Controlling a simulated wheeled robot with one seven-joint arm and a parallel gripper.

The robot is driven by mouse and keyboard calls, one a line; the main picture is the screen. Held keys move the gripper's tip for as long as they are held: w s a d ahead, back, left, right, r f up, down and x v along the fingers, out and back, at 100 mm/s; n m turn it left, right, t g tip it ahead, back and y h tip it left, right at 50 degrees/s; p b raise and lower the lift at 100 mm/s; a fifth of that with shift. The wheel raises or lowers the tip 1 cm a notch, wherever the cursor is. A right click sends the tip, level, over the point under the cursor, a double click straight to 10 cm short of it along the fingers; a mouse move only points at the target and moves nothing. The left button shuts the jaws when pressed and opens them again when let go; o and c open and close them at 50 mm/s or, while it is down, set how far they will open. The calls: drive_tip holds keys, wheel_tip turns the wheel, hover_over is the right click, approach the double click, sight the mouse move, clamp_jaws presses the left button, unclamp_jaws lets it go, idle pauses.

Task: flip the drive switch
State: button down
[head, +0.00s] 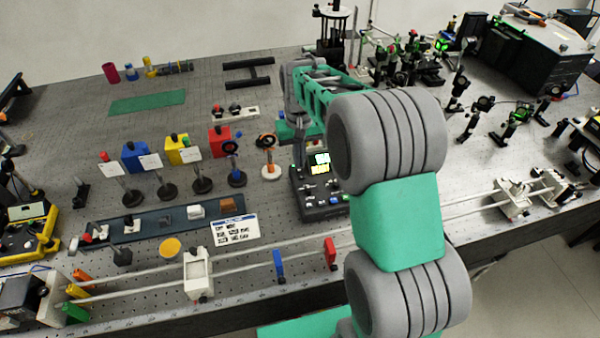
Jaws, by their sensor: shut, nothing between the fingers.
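A dark control box (325,208) with a small lit yellow-green screen (321,161) and small knobs or switches on its face stands on the bench near the middle of the head view. Which of these is the drive switch is too small to tell. My gripper (302,158) points down at the back left of this box, shut and empty. Its fingertips are small, and I cannot tell whether they touch the box. My arm hides the area to the right of the box.
Left of the box stand a post with an orange ring (268,142) and several posts with white cards. A long rail with a white carriage (198,273), a blue plate (279,265) and a red plate (330,252) runs along the front. A green mat (147,102) lies back left.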

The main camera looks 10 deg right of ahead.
sight(300, 171)
drive_tip(key=shift+f+b, duration=0.6)
drive_tip(key=shift+f, duration=0.4)
idle(0.5)
drive_tip(key=shift+r+p, duration=2.4)
drive_tip(key=shift+r, duration=1.15)
drive_tip(key=s+r+t, duration=0.2)
drive_tip(key=s+r, duration=0.1)
drive_tip(key=s, duration=0.7)
drive_tip(key=s+r+t+b, duration=0.1)
drive_tip(key=s+r+t, duration=0.1)
drive_tip(key=s, duration=0.8)
drive_tip(key=shift+r+t, duration=0.3)
drive_tip(key=shift+r, duration=0.55)
drive_tip(key=shift+s, duration=0.1)
